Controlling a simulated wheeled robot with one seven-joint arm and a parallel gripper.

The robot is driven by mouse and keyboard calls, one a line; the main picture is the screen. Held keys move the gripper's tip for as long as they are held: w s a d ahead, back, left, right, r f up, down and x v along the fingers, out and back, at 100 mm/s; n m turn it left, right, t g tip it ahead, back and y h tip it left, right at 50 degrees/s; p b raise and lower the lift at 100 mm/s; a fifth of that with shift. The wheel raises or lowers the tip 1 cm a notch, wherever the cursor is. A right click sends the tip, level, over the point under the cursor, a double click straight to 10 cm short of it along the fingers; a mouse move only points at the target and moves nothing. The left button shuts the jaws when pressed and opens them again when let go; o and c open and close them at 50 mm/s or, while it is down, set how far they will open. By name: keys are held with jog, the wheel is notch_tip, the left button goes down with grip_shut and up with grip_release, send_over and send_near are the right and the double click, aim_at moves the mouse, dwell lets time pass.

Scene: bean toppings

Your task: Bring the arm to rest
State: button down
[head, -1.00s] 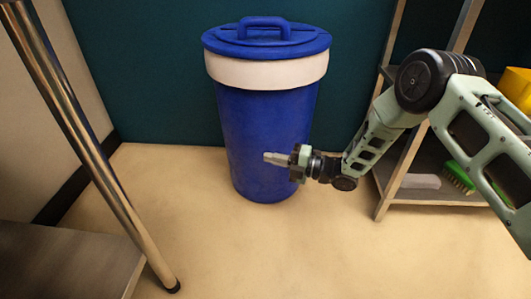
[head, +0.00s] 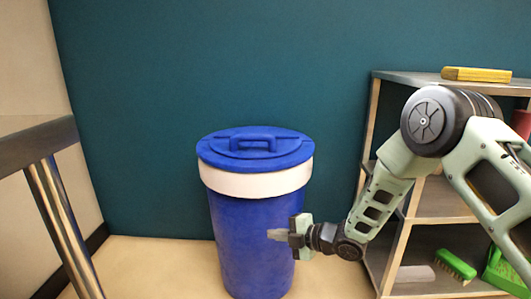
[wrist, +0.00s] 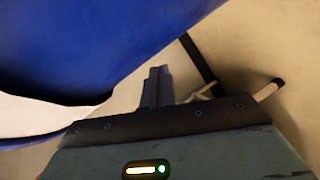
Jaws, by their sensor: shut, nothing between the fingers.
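My gripper (head: 277,234) is in front of the lower right part of a blue bin in the head view, with its fingers pointing left. Its fingers are shut with nothing between them. The fingers also show in the wrist view (wrist: 157,88), pressed together. The blue bin (head: 238,225) has a white band and a blue lid with a handle, and the lid is on. In the wrist view the bin's blue side (wrist: 90,40) fills the upper left, close to the gripper. Whether they touch cannot be told.
A shelf unit (head: 440,200) stands at the right, holding a yellow item (head: 476,74), a green brush (head: 456,265) and a green dustpan (head: 500,272). A table (head: 40,140) with a metal leg is at the left. Floor is clear between table and bin.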

jog(key=s+d+r+m+g+h+p, duration=0.2)
jog(key=s+r+m+h+p, duration=0.4)
jog(key=s+r+m, duration=0.7)
jog(key=s+d+r+m+g+h+p, duration=0.1)
jog(key=s+d+r+m+g+h, duration=0.2)
jog(key=s, duration=0.6)
jog(key=s+d+r+m+h+p, duration=0.1)
jog(key=s+d+r, duration=0.25)
jog(key=s, duration=0.45)
jog(key=s+d+r+m+g+h+p, duration=0.1)
jog(key=s+d+r+m+g+h, duration=0.15)
jog(key=s+r, duration=0.45)
notch_tip(320, 180, up, 35)
jog(key=s+p, duration=0.1)
jog(key=p, duration=3.6)
jog(key=shift+r+y+p, duration=0.15)
jog(key=shift+y+p, duration=0.2)
